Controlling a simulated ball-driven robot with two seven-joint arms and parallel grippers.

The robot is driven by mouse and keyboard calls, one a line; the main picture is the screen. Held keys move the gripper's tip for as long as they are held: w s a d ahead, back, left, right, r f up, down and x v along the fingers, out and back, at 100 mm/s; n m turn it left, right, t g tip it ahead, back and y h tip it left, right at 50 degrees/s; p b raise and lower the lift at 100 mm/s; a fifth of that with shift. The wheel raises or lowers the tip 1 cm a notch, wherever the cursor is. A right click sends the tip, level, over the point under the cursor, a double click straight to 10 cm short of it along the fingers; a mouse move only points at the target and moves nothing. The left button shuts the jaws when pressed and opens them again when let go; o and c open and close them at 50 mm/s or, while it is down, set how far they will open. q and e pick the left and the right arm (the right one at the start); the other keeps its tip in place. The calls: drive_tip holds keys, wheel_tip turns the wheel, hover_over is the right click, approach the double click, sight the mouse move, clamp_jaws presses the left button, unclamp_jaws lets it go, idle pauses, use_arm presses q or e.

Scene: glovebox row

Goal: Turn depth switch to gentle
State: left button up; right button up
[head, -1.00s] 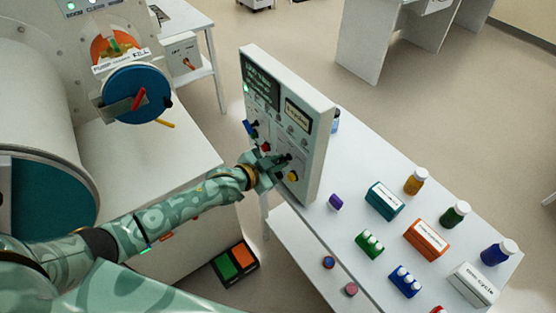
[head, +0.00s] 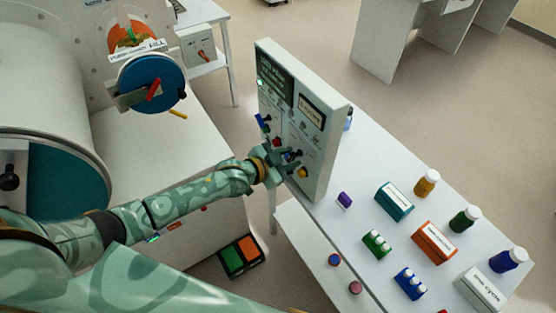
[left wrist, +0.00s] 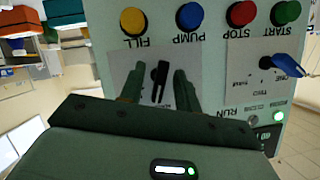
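A white upright control panel (head: 322,130) stands at the left end of the white table. In the left wrist view the panel (left wrist: 215,50) appears upside down, and a black switch knob (left wrist: 159,80) sits on a grey plate below the yellow FILL and blue PUMP buttons. A second switch with a blue handle (left wrist: 288,66) is at the right. The small switch labels are too blurred to tell which is depth. My left gripper (head: 280,164) is at the panel face. Its fingers (left wrist: 158,88) are apart, one on each side of the black knob, with visible gaps. My right gripper is out of view.
Yellow (left wrist: 133,20), blue (left wrist: 190,16), red (left wrist: 242,13) and green (left wrist: 286,12) buttons lie close to the fingers. Bottles, coloured boxes and vial racks stand on the table (head: 365,180). A large chamber with a blue round door (head: 152,83) stands at the left.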

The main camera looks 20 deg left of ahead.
use_arm(q)
drive_tip(key=p+v, duration=0.1)
drive_tip(key=v, duration=1.5)
drive_tip(key=shift+p, duration=0.3)
drive_tip(key=shift+d, duration=0.1)
